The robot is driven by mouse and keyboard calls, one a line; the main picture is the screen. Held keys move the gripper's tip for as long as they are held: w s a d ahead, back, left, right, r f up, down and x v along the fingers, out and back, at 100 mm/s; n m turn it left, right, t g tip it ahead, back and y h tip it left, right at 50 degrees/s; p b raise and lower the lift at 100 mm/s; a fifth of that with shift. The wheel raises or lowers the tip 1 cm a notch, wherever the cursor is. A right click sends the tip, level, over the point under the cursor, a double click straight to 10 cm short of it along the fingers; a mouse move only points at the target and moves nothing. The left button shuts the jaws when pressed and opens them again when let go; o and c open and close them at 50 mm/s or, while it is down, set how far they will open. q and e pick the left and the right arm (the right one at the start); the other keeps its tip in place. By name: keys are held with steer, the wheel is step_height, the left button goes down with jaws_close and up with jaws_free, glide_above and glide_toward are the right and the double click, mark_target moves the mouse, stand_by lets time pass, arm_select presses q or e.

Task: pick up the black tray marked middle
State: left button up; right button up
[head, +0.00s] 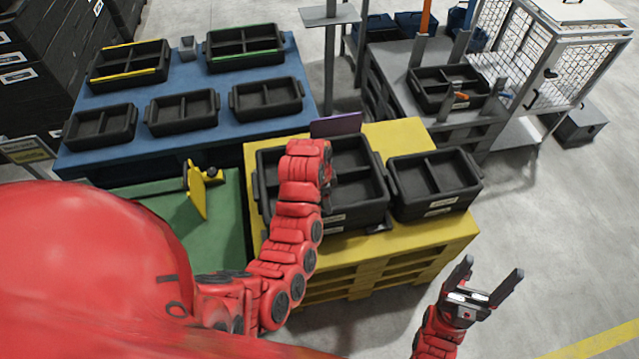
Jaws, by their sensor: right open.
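Black divided trays stand on a yellow pallet-like stand in the head view: a tray (368,205) at the centre, partly hidden by my left arm, and a smaller-looking tray (436,198) to its right. Both carry pale labels too small to read, so I cannot tell which is marked middle. My left arm reaches up over the centre tray; its gripper (328,186) is mostly hidden by its own wrist, at or above the tray. I cannot tell if it touches. My right gripper (490,281) is open and empty over the floor, in front of and right of the stand.
The yellow stand (400,245) has a purple plate (336,124) at its back. A blue table (190,75) behind left holds several black trays. A green surface (225,235) lies left. A grey bench (395,65) and mesh cage (530,70) stand behind right. Floor at right is clear.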

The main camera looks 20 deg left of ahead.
arm_select(q)
steer(key=f, duration=0.1)
steer(key=f+p, duration=0.1)
steer(key=f, duration=0.1)
steer(key=shift+s+d, duration=0.1)
steer(key=shift+d, duration=0.2)
steer(key=shift+d+f+p, duration=0.1)
steer(key=shift+f+p, duration=0.25)
steer(key=shift+f, duration=0.1)
steer(key=shift+f, duration=0.3)
jaws_close()
stand_by(0.3)
